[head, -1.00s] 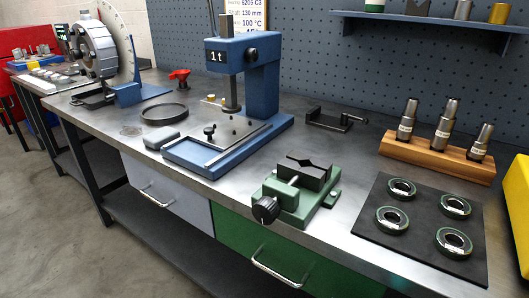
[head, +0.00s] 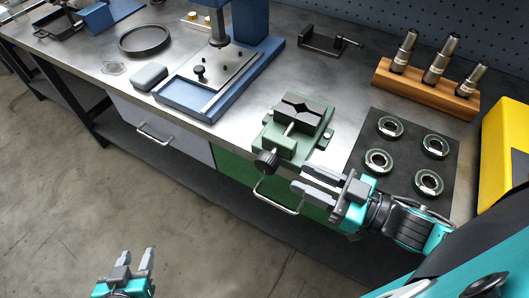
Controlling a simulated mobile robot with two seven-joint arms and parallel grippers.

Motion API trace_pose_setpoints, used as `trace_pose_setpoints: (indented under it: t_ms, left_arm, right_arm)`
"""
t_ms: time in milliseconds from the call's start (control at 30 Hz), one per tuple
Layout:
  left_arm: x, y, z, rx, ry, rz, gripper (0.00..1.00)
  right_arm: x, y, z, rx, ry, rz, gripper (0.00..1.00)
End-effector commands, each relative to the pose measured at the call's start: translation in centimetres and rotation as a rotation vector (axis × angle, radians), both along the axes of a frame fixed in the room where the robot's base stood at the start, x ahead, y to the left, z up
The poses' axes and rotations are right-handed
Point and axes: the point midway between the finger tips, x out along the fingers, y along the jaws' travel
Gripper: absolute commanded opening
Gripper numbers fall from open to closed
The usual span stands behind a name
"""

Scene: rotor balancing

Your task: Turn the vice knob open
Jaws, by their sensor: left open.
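The green vice (head: 290,150) sits at the front edge of the bench, with dark V-notched jaws (head: 304,112) on top. Its black ribbed knob (head: 266,161) sticks out past the bench front on a screw. My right gripper (head: 298,178) is in front of the bench, just right of and below the knob, pointing left. Its two fingers are apart with nothing between them, and they appear clear of the knob. My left gripper (head: 137,254) is low at the bottom left, over the floor, open and empty, far from the vice.
A blue press (head: 200,110) stands left of the vice. A dark mat (head: 405,145) with several bearing rings and a wooden block (head: 425,90) with metal tools are to the right. Drawer handles (head: 275,198) stick out below the bench edge. A yellow case (head: 503,130) is far right.

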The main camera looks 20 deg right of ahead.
Motion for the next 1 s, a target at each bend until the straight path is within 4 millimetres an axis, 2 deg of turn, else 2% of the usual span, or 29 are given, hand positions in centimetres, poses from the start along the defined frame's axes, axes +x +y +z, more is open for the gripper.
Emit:
trace_pose_setpoints:
  t_ms: [300,500,700,1000]
  left_arm:
    - [0.0,0.0,0.1,0.0,0.002,0.0,0.43]
    - [0.0,0.0,0.2,0.0,0.003,-0.001,0.43]
    - [-0.1,0.0,0.3,0.0,0.003,-0.001,0.43]
    - [-0.1,-0.1,0.3,0.0,0.003,-0.002,0.43]
  right_arm:
    - [4.4,3.3,0.2,0.001,-0.004,-0.001,0.38]
    - [6.4,4.9,0.1,0.0,-0.002,-0.002,0.38]
    - [7.4,5.7,0.0,-0.001,-0.001,-0.002,0.38]
    - [7.5,5.9,0.0,-0.001,0.001,-0.001,0.38]
